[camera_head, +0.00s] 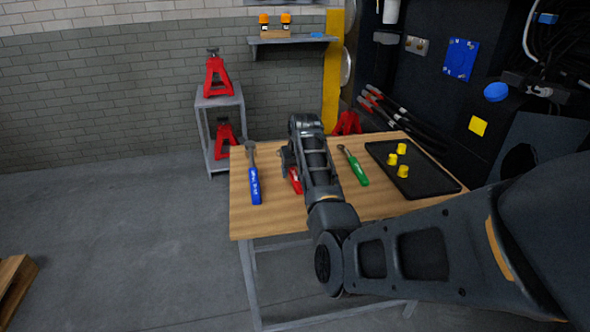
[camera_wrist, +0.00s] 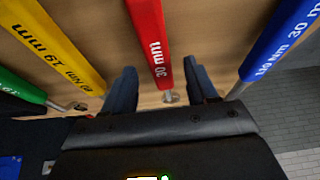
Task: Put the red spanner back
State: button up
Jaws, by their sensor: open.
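The red spanner (camera_head: 296,181) lies on the wooden table, partly hidden behind my arm in the head view. In the wrist view the red spanner (camera_wrist: 148,35), marked "30 mm", runs between the two fingers of my gripper (camera_wrist: 160,82). The fingers are open, one on each side, with a visible gap to the handle. The palm hides part of the spanner's far end. In the head view my gripper is mostly hidden by my arm, over the middle of the table.
A blue tool (camera_head: 254,187) lies left of the red one, a green tool (camera_head: 355,168) right. A yellow tool (camera_wrist: 58,42) shows in the wrist view between green and red. A black tray (camera_head: 425,183) holds several yellow pieces. The table's (camera_head: 245,222) front left is clear.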

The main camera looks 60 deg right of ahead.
jog(key=v, duration=0.7)
jog(key=shift+a+r, duration=0.15)
jog(key=shift+r, duration=0.2)
jog(key=shift+s, duration=0.15)
